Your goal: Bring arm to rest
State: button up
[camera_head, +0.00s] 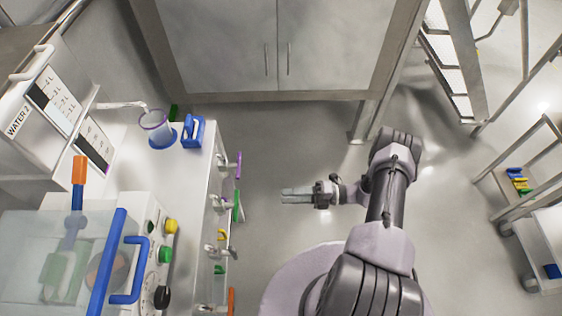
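My gripper (286,195) is at the end of my arm (391,190), over the open floor near the middle of the picture. The arm bends at its elbow, and the gripper points left toward the bench. The gripper appears empty, with no object at its fingers. The two fingers lie close together in this view, and their gap is too small to make out. The gripper is apart from the bench and its handles.
A white bench (185,150) on the left carries a clear beaker (156,128), a blue-handled item (193,132) and a machine with knobs (165,255). Coloured handles (238,205) hang along its side. A cabinet (270,45) stands behind; a cart (540,240) stands right. Floor between is clear.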

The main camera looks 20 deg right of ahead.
jog(key=shift+r, duration=0.1)
jog(key=w+a+r+n+g+h, duration=0.15)
jog(key=r+n+g+h, duration=0.25)
jog(key=r+n, duration=0.65)
jog(key=a+r+n+g+h, duration=0.35)
jog(key=r+n, duration=0.35)
jog(key=r, duration=0.7)
jog(key=s+a+r+n+t+h, duration=0.2)
jog(key=s+r+n+t+h, duration=0.1)
jog(key=s+r+n, duration=0.4)
jog(key=s+a+r+n+t+h, duration=0.2)
jog(key=s+r+n+t+h, duration=0.2)
jog(key=s+r+n, duration=0.4)
jog(key=shift+a+r+n, duration=0.4)
jog(key=shift+r+n, duration=0.7)
jog(key=shift+n, duration=0.65)
jog(key=shift+h, duration=0.25)
